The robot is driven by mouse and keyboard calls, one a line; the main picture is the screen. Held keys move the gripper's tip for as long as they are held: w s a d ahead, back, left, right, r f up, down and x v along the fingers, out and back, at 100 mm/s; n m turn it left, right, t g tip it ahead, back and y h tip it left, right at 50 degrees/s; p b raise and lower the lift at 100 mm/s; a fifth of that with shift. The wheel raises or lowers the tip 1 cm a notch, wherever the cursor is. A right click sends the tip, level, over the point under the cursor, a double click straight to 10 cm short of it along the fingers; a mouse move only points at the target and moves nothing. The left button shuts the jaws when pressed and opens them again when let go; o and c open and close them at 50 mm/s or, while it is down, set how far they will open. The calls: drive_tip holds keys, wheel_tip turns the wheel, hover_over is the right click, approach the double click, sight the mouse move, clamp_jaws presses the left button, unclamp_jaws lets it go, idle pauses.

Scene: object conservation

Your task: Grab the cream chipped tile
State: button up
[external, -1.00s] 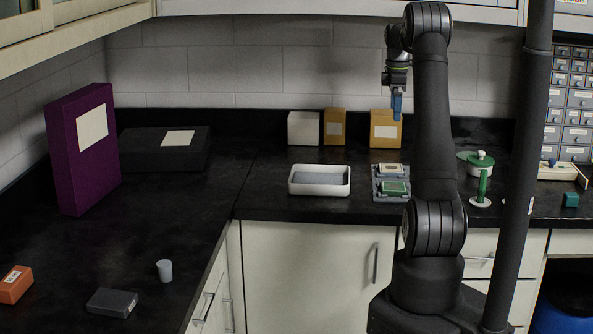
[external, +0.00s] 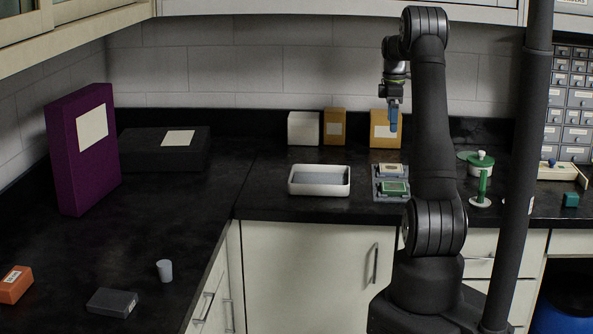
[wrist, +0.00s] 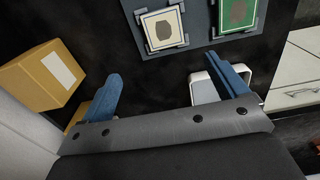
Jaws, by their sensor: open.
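The cream chipped tile (wrist: 152,20) has a dark irregular patch in its middle and lies in the grey holder (wrist: 200,18) at the top of the wrist view. In the external view, the tile (external: 390,170) is in the rear slot of the holder (external: 377,192). A green tile (wrist: 238,12) sits in the other slot; it also shows in the external view (external: 394,188). My gripper (external: 393,128) hangs above and behind the holder, blue fingers pointing down. In the wrist view, my gripper (wrist: 166,68) has its fingers wide apart with nothing between them.
A white tray (external: 320,191) stands left of the holder. Orange-yellow boxes (external: 334,128) and a white box (external: 303,129) stand by the back wall. A white lidded pot (external: 481,165) and a green upright object (external: 482,184) stand to the right. An orange-yellow box (wrist: 40,80) is close to my gripper.

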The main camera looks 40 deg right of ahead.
hover_over(391, 167)
drive_tip(key=f, duration=0.8)
drive_tip(key=shift+w+f, duration=0.25)
drive_tip(key=shift+f, duration=0.1)
drive_tip(key=shift+s+a+f, duration=0.1)
drive_tip(key=shift+s+f, duration=0.1)
drive_tip(key=shift+f, duration=1.15)
drive_tip(key=shift+s+f, duration=0.2)
drive_tip(key=shift+f, duration=1.1)
drive_tip(key=c, duration=1.2)
